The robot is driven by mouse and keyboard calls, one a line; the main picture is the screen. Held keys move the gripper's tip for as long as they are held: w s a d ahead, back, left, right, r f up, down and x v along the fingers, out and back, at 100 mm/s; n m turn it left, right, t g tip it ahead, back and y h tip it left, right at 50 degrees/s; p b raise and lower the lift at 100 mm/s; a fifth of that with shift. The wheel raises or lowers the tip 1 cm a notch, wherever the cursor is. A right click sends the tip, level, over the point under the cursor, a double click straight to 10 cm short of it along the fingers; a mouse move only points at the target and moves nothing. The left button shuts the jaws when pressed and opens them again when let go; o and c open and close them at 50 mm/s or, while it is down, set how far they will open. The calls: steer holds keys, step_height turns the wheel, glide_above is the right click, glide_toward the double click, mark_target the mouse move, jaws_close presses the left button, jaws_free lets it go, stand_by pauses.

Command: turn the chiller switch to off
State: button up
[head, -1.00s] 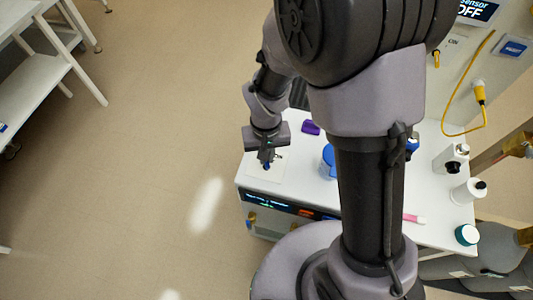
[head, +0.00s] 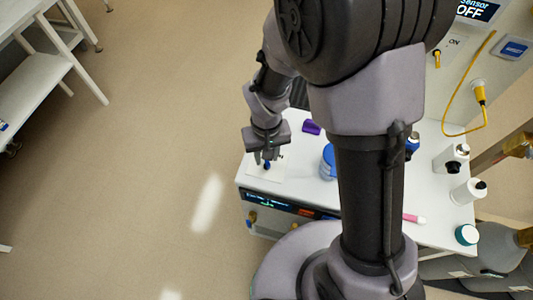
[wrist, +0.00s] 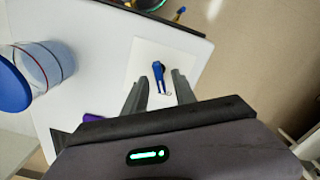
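A blue lever switch (wrist: 159,74) sits on a white square plate (wrist: 143,48) on the white cabinet top. In the head view the switch shows as a small blue spot (head: 267,165) below my gripper, on the plate (head: 257,173). My gripper (wrist: 160,80) is open, with one finger on each side of the lever's near end. I see gaps between lever and fingers in the wrist view; their height difference is hard to judge. No readable label shows by the switch.
A blue-lidded jar (wrist: 42,66) and a purple object (wrist: 95,117) stand near the plate. White bottles (head: 468,191) and a pink-and-white marker (head: 413,218) are at the right. A lit display (head: 268,203) is on the cabinet front. Open floor lies left.

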step_height(320, 180, up, 18)
steer(key=p, duration=0.6)
steer(key=shift+f, duration=0.25)
steer(key=s+d+r+m+t+y+b, duration=0.1)
steer(key=s+d+r+m+t+b, duration=0.1)
steer(key=s+d+m+t+b, duration=0.1)
steer(key=s+d+r+m+t+y+b, duration=0.1)
steer(key=s+d+r+m+t+b, duration=0.1)
steer(key=s+b, duration=0.4)
steer(key=shift+s+d+r+m+t, duration=0.4)
steer(key=shift+s+d+r+m, duration=0.35)
steer(key=shift+s+d, duration=0.45)
steer(key=shift+w+f, duration=0.1)
